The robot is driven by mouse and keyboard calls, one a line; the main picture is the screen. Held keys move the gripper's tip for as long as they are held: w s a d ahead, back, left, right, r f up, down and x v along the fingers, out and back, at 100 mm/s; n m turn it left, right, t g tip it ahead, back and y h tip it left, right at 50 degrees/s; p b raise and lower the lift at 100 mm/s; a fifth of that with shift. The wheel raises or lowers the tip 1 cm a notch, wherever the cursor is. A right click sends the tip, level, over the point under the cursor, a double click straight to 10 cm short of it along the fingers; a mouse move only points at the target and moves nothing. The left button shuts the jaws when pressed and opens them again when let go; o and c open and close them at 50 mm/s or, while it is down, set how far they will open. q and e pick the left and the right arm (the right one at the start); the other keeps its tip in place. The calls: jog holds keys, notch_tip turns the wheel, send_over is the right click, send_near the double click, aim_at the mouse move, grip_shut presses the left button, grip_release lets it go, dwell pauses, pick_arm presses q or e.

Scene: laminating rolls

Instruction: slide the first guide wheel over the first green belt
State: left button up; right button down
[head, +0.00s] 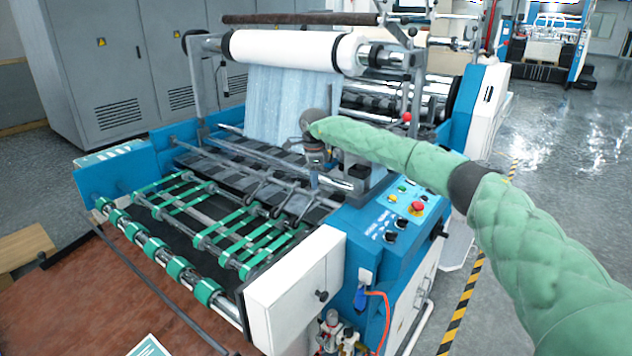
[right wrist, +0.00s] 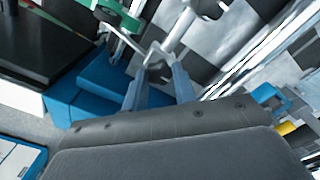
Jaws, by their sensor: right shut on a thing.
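Several green belts (head: 240,238) run over rollers at the machine's front left; part of one green belt shows at the top of the right wrist view (right wrist: 118,14). Guide wheels on thin bent metal arms (head: 258,188) hang from a crossbar just behind the belts. My right gripper (head: 316,178) points down at the right end of that crossbar. In the right wrist view its two fingers (right wrist: 156,75) close around the end of a bent metal guide wheel arm (right wrist: 150,48). My left gripper is out of view.
A blue control panel (head: 402,212) with a red button lies right of the gripper, under my arm. A white side cover (head: 293,283) stands at the front. A large white roll (head: 290,50) with film hanging down is behind.

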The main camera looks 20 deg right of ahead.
jog(key=c, duration=1.1)
grip_release()
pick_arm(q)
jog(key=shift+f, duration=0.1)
pick_arm(e)
jog(key=shift+r, duration=0.65)
notch_tip(320, 180, up, 5)
jog(key=shift+b, duration=0.95)
jog(key=shift+r, duration=0.75)
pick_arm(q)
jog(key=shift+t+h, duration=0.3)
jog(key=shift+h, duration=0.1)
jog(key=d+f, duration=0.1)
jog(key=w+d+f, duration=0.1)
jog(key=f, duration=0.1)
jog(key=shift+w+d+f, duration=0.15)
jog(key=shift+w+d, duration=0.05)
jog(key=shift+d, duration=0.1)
